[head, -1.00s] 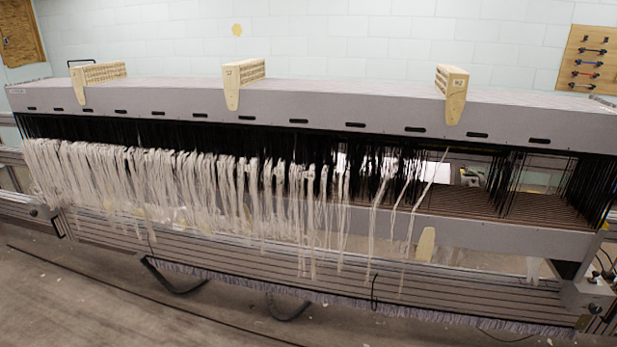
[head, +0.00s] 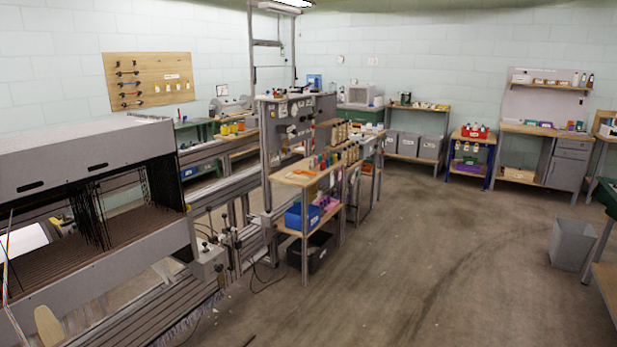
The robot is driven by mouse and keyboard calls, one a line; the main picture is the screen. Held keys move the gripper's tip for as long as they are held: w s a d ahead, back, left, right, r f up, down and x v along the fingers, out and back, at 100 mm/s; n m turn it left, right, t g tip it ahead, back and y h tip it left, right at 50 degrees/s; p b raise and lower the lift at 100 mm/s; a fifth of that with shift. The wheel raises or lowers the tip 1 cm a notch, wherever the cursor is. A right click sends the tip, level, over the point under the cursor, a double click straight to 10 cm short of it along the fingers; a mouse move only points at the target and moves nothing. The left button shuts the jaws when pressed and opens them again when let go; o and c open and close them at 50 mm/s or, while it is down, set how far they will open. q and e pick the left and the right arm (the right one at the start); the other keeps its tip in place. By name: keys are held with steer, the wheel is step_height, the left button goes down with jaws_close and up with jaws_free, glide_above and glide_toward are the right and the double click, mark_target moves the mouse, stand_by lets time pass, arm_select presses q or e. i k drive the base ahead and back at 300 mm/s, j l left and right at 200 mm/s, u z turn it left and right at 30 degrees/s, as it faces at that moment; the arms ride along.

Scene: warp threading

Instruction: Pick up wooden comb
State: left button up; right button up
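I cannot make out a wooden comb for certain in the head view. A pale wooden piece with a rounded top (head: 48,326) shows at the lower left, against the front of the loom (head: 95,160); I cannot tell what it is. Small wooden items (head: 340,131) stand on the wooden-topped cart (head: 300,178) near the middle, too small to tell apart. Neither of my grippers is in view.
The cart's lower shelf holds a blue bin (head: 303,217). Workbenches line the back wall, including one with a pegboard (head: 550,85). A grey waste bin (head: 572,244) stands at the right. The concrete floor (head: 430,250) between is clear.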

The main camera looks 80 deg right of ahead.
mark_target(291, 175)
steer(key=z, duration=2.7)
